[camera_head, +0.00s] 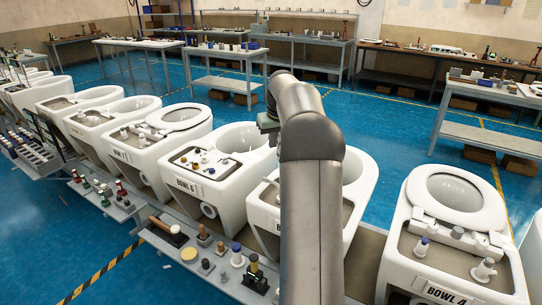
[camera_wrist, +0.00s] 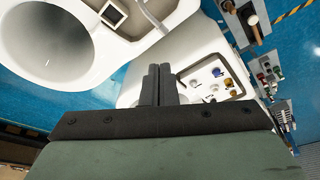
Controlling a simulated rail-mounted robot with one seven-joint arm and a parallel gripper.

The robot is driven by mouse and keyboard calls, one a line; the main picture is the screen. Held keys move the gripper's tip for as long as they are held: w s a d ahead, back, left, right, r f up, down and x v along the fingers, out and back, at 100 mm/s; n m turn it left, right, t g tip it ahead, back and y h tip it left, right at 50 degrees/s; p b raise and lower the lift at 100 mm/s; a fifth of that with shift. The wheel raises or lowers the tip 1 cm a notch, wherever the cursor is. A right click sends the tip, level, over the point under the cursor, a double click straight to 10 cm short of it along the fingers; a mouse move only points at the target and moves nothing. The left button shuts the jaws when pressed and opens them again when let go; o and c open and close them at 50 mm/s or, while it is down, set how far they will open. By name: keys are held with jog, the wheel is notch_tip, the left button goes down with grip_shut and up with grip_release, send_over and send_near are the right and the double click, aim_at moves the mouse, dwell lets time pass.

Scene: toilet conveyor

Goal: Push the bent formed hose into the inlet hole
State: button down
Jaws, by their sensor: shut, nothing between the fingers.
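My gripper (camera_wrist: 157,85) is shut and empty, with its two dark fingers side by side above white toilet bowls. In the head view my arm covers the fingers, and only a greenish part of the gripper's body shows. The bowl under my arm (camera_head: 362,180) is partly hidden by it. To its left stands the bowl labelled BOWL 6 (camera_head: 238,140), with several small fittings on its deck. I cannot make out the bent formed hose or the inlet hole for certain in either view. The wrist view shows a large open bowl (camera_wrist: 60,45) at left and a square fitting (camera_wrist: 114,12) beside it.
A grey side shelf (camera_head: 205,262) with several small parts and a hammer-like tool (camera_head: 168,230) runs along the bowls' front. BOWL 4 (camera_head: 455,225) with its seat stands at right. Workbenches (camera_head: 490,130) line the back. The blue floor behind the bowls is clear.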

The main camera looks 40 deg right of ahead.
jog(key=shift+v, duration=1)
jog(key=p, duration=0.4)
send_near(268, 180)
jog(key=shift+w+b+x, duration=0.15)
jog(key=shift+b+x, duration=0.55)
jog(key=shift+x, duration=1)
jog(key=shift+w+b+x, duration=0.2)
jog(key=shift+b+x, duration=0.45)
jog(key=shift+x, duration=1.05)
jog(key=shift+s+f+b, duration=0.15)
jog(key=shift+f+b, duration=0.3)
jog(key=shift+f, duration=0.15)
jog(key=shift+r, duration=0.1)
